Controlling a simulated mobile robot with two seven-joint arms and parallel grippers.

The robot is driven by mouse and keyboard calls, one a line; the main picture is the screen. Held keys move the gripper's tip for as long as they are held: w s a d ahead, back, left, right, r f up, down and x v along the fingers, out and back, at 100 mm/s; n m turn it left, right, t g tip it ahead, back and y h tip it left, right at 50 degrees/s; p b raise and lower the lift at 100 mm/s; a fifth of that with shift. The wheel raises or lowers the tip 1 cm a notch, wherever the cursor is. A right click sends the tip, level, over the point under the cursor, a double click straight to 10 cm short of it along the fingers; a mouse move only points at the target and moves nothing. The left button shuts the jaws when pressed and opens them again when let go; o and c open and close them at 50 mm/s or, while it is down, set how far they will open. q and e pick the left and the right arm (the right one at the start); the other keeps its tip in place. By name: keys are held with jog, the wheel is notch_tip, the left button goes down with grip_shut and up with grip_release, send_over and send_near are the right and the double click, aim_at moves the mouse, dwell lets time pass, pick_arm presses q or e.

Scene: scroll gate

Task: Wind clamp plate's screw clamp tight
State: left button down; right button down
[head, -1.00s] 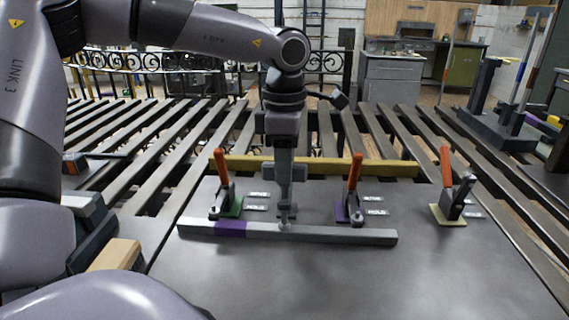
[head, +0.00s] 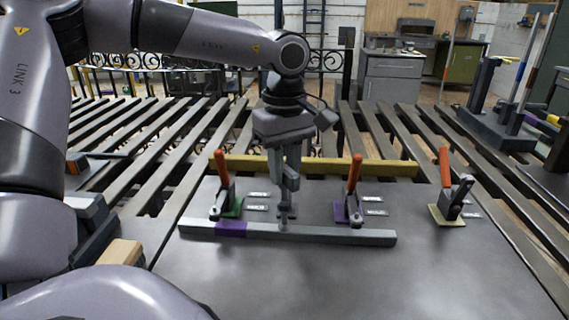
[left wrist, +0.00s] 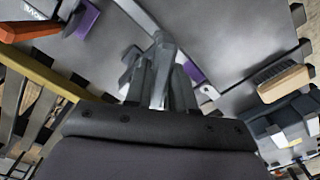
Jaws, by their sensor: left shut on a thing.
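My left gripper (head: 287,190) points straight down over the metal plate and is shut on the screw clamp (head: 284,214), whose upper part is largely hidden between the fingers. The clamp's foot stands at the long grey bar (head: 330,234), which has a purple band near its left end. In the left wrist view the gripper's fingers (left wrist: 160,75) close around a grey upright part; I cannot tell how tight the clamp is. My right gripper is not in view.
Orange-handled toggle clamps stand on a green pad (head: 234,208), a purple pad (head: 341,212) and a yellowish pad (head: 445,215). A yellow bar (head: 390,169) lies behind them. A wood-backed brush (left wrist: 283,80) shows in the left wrist view. The plate's front is clear.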

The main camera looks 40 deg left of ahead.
aim_at(285, 166)
pick_arm(q)
jog(key=shift+w+r+m, duration=0.1)
jog(key=shift+r+m, duration=0.05)
jog(key=shift+m, duration=0.95)
jog(key=shift+w+r+m, duration=0.1)
jog(key=shift+m, duration=1)
jog(key=c, duration=1.1)
grip_release()
jog(key=shift+o, duration=0.3)
jog(key=shift+s+f, duration=0.1)
jog(key=shift+s, duration=0.05)
jog(key=shift+r+p, duration=0.3)
jog(key=shift+r, duration=3.35)
